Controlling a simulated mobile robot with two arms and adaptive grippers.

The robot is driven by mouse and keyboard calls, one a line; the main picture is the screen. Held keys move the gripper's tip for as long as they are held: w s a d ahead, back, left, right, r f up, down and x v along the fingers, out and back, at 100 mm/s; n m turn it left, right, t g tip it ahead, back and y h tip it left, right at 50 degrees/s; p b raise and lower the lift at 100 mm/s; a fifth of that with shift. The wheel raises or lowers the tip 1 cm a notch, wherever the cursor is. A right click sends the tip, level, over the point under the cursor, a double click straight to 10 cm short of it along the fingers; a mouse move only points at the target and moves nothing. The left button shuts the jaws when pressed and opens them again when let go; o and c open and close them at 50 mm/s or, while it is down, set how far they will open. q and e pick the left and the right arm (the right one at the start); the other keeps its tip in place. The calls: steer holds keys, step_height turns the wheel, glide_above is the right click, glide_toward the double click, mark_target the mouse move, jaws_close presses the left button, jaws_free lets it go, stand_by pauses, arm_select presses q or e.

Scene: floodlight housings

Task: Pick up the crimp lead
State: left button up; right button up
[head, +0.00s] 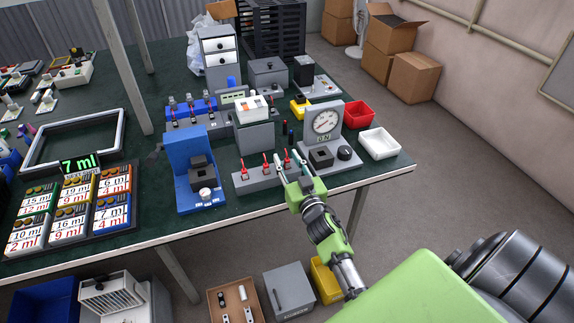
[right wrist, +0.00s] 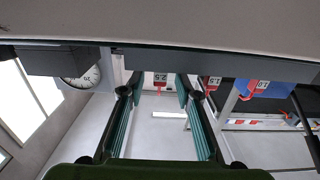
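Several small red crimp leads stand in a grey rack (head: 255,180) near the table's front edge; one is the left red lead (head: 242,166). In the right wrist view, which looks inverted, a red lead (right wrist: 159,90) shows below a label reading 2.5, between my fingertips. Other red leads show by labels 1.5 and 1.0. My right gripper (head: 291,166) is open at the rack's right end, with its fingers apart around the 2.5 position; it also shows in the right wrist view (right wrist: 155,92). I cannot tell whether they touch the lead. My left gripper is not in view.
A dial gauge stand (head: 326,122) is just right of the gripper, with a white tray (head: 379,144) and red bin (head: 358,113) beyond. A blue fixture (head: 186,165) stands left of the rack. A grey box (head: 255,137) is behind it.

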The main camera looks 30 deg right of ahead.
steer(key=shift+w+d, duration=0.1)
steer(key=shift+w, duration=0.2)
jaws_close()
steer(key=shift+r, duration=0.1)
